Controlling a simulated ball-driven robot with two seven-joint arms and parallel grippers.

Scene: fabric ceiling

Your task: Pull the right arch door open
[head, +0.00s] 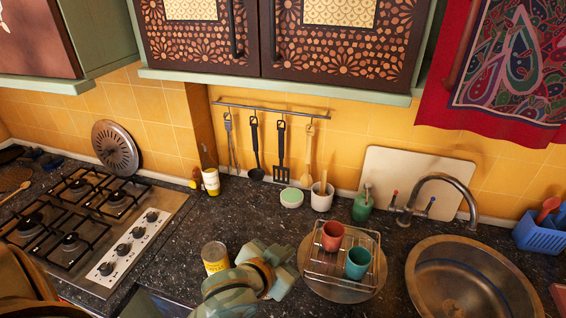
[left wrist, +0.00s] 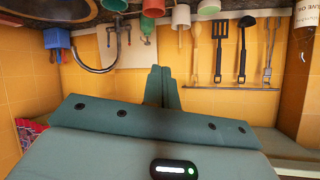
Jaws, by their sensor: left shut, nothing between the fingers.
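The right upper cabinet door (head: 345,45) is dark brown with an orange floral pattern and a cream panel. It looks shut, level with the left door (head: 190,40); its top is cut off by the frame. A dark bar handle (head: 234,30) shows on the left door near the seam. A dark handle (head: 272,12) shows on the right door beside the seam. My left gripper (head: 288,268) is low over the counter, well below the doors and touching neither. Its teal fingers (left wrist: 164,80) are together and empty in the left wrist view, which is upside down. My right gripper is not in view.
A rack with red and teal cups (head: 333,237) stands close right of my left gripper, and a yellow can (head: 215,257) stands left. Utensils hang from a rail (head: 270,108) below the cabinet. A faucet (head: 440,183) and sink (head: 470,280) are right; a red cloth (head: 500,70) hangs beside the cabinet.

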